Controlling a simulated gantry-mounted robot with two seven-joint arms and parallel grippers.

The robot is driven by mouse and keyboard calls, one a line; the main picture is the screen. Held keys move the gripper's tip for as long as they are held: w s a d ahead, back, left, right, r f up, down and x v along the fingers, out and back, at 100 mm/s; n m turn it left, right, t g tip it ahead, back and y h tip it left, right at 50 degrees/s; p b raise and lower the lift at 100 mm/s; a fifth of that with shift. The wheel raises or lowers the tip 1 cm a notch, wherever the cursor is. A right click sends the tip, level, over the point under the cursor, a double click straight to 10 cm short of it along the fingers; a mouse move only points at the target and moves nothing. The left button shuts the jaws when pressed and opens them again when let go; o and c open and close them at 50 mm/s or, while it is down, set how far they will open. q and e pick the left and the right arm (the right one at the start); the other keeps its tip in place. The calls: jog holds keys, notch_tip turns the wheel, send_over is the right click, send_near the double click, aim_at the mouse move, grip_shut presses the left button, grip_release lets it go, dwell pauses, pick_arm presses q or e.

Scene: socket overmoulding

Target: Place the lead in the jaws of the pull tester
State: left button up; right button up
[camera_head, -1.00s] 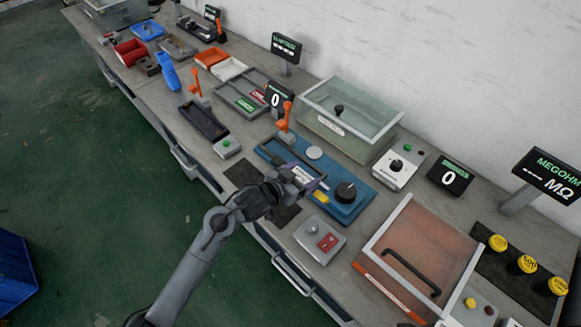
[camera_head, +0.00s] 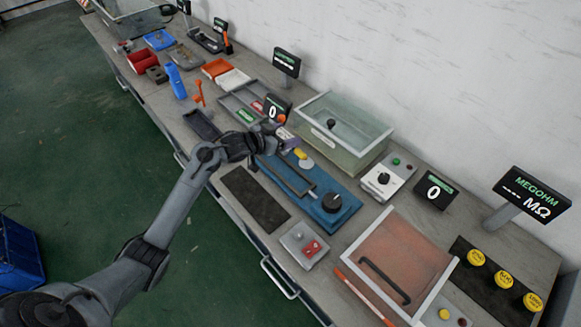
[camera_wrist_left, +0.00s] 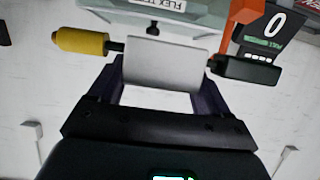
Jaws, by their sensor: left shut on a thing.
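My left gripper (camera_head: 277,130) is shut on the lead, around its pale grey-white middle sleeve (camera_wrist_left: 165,62). The lead's yellow end (camera_wrist_left: 82,42) sticks out to the left in the wrist view and its black plug end (camera_wrist_left: 245,70) to the right. In the head view the yellow end (camera_head: 300,153) shows just right of the gripper, over the back of a blue fixture (camera_head: 305,200) with a black knob. This fixture appears to be the pull tester; its jaws cannot be made out behind my arm. My right gripper is out of view.
A counter display (camera_head: 273,108) reading 0 and an orange lever knob (camera_head: 282,118) stand close to the gripper. The glass flex-test box (camera_head: 345,135) is just to the right. A dark mat (camera_head: 254,198) lies bare in front of the fixture.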

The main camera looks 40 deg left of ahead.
pick_arm(q)
jog(key=b, duration=0.2)
send_over(286, 173)
notch_tip(286, 173, down, 11)
jog(key=shift+a+f, duration=0.1)
jog(key=shift+f, duration=0.1)
notch_tip(286, 173, down, 4)
jog(key=shift+f+b, duration=0.15)
jog(key=shift+b, duration=0.25)
jog(key=shift+f, duration=0.1)
jog(key=shift+f, duration=0.1)
jog(key=o, duration=1)
